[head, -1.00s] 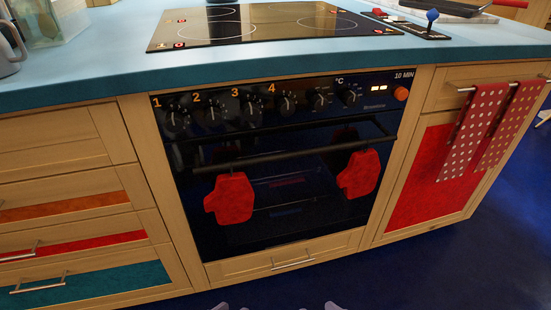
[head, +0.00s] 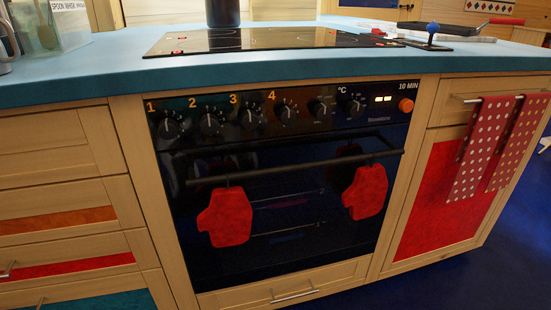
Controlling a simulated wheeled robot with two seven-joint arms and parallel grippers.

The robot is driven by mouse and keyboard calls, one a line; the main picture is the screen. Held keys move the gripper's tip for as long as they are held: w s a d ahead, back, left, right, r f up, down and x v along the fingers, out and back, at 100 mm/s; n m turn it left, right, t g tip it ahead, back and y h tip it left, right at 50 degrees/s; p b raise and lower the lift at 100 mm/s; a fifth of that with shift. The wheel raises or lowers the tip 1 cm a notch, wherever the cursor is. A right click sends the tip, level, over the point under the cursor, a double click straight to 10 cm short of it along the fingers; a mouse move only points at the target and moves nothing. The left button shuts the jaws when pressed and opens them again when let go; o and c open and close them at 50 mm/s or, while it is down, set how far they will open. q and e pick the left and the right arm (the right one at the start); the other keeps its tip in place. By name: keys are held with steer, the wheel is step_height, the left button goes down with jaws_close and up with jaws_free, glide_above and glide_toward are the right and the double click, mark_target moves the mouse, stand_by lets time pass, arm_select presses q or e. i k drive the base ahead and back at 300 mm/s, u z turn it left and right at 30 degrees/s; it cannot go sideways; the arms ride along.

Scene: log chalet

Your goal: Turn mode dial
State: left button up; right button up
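The black oven (head: 290,190) is built into the wooden counter front and fills the middle of the head view. Its upper panel carries a row of dark dials. The dials numbered 1 (head: 170,127), 2 (head: 210,123), 3 (head: 250,118) and 4 (head: 287,112) stand at the left. To their right are an unnumbered dial (head: 320,108) and a dial beside the °C mark (head: 354,104). The markings are too small to tell which one is the mode dial. An orange knob (head: 406,105) sits at the far right under "10 MIN". Neither gripper is in view.
The oven's handle bar (head: 290,168) runs below the dials, with two red mitts (head: 225,217) (head: 365,192) hanging from it. Dotted red towels (head: 495,145) hang from a rail at right. Above is the blue counter (head: 110,75) with a black cooktop (head: 270,38).

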mark_target(321, 111)
steer(key=k, duration=0.5)
steer(key=u, duration=1.25)
steer(key=i, duration=0.75)
steer(key=z, duration=0.9)
